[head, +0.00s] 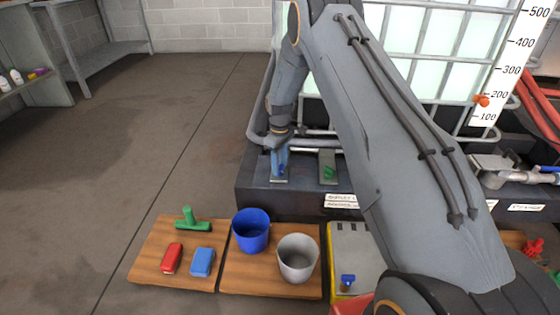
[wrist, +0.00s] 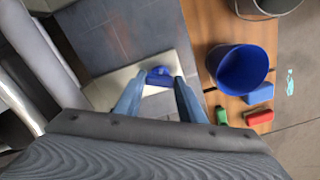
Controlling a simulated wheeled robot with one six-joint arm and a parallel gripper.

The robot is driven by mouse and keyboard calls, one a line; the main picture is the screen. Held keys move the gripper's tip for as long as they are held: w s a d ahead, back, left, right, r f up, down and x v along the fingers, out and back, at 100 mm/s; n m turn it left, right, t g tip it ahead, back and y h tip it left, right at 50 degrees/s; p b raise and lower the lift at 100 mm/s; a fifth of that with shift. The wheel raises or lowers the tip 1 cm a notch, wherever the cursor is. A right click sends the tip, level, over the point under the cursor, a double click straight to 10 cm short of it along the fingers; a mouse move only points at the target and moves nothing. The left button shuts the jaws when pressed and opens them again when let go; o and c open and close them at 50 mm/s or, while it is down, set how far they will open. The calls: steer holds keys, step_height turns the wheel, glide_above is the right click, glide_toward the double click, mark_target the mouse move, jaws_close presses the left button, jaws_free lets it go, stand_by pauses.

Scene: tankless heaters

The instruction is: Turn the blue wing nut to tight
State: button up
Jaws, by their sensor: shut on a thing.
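In the wrist view the blue wing nut (wrist: 158,72) sits on a pale plate (wrist: 104,92), between the tips of my gripper (wrist: 160,80). The two blue-grey fingers are closed on its sides. In the head view my gripper (head: 279,161) points down over the left plate on the dark ledge, and its fingers hide most of the wing nut. I cannot tell the nut's exact angle or any tight mark.
A green wing nut (head: 328,171) stands on the plate to the right. In front are wooden boards with a blue bucket (head: 251,237), a grey bucket (head: 298,263), a green T-shaped piece (head: 190,222), a red block (head: 172,258) and a blue block (head: 203,262). Floor at left is clear.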

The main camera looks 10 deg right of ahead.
steer(key=m+p, duration=0.2)
steer(key=m, duration=0.4)
steer(key=m+p, duration=0.1)
steer(key=m, duration=0.5)
steer(key=shift+p, duration=0.35)
stand_by(0.4)
steer(key=o, duration=1)
steer(key=shift+o, duration=0.2)
step_height(320, 180, up, 8)
steer(key=shift+f+p, duration=0.1)
steer(key=shift+p, duration=1)
